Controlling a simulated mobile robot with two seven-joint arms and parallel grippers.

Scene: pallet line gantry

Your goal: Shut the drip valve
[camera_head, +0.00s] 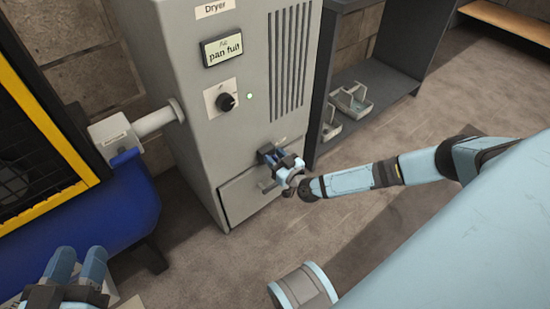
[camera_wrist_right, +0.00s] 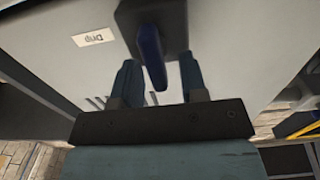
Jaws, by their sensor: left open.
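The drip valve (camera_wrist_right: 152,22) is a dark block with a blue lever (camera_wrist_right: 150,58) on the dryer front, beside a label reading Drip (camera_wrist_right: 93,39). My right gripper (camera_wrist_right: 160,78) is open, with one finger on each side of the lever and a visible gap to both. In the head view my right gripper (camera_head: 284,164) is at the valve, just above the drawer, and hides most of it. My left gripper (camera_head: 79,259) is open and empty at the lower left, away from the dryer.
The grey dryer (camera_head: 185,60) carries a display reading "pan full" (camera_head: 222,50), a black knob (camera_head: 226,102) and a green light (camera_head: 249,97). Below the valve is a drawer (camera_head: 240,204). A dark shelf unit (camera_head: 375,85) holding trays (camera_head: 352,100) stands right. A blue machine (camera_head: 125,205) stands left.

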